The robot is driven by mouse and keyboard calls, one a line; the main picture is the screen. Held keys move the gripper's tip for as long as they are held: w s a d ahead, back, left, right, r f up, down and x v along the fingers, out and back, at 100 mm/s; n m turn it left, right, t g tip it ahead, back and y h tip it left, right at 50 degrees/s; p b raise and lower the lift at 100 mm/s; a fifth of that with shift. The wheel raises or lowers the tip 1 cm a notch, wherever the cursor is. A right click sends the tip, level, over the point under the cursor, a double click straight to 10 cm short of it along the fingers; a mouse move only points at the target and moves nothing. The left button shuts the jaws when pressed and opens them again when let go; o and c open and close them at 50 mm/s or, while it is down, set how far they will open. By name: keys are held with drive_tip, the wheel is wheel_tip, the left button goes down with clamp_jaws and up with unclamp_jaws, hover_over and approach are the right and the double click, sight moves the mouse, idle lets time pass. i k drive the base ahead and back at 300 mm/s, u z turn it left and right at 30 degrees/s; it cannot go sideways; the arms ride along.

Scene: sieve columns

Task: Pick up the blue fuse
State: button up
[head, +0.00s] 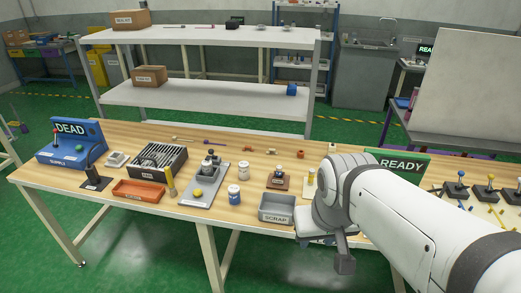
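I cannot single out a blue fuse for certain in the head view. A small dark blue or purple rod (215,143) lies near the back edge of the wooden table, left of centre, too small to identify. My gripper (345,263) hangs at the end of my white arm at the table's front edge, right of the SCRAP bin. Only a dark block of it shows clearly. My wrist hides the rest, so its opening and anything in it cannot be seen.
The wooden table (130,212) holds a grey SCRAP bin (277,208), an orange tray (139,191), a black slotted rack (159,163), white jars (234,194) and a blue DEAD supply station (70,146). A green READY sign (399,166) stands behind my arm. White shelves (200,94) stand behind.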

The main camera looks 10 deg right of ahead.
sight(278, 174)
drive_tip(key=z, duration=0.05)
drive_tip(key=i, duration=1)
drive_tip(key=u, duration=0.05)
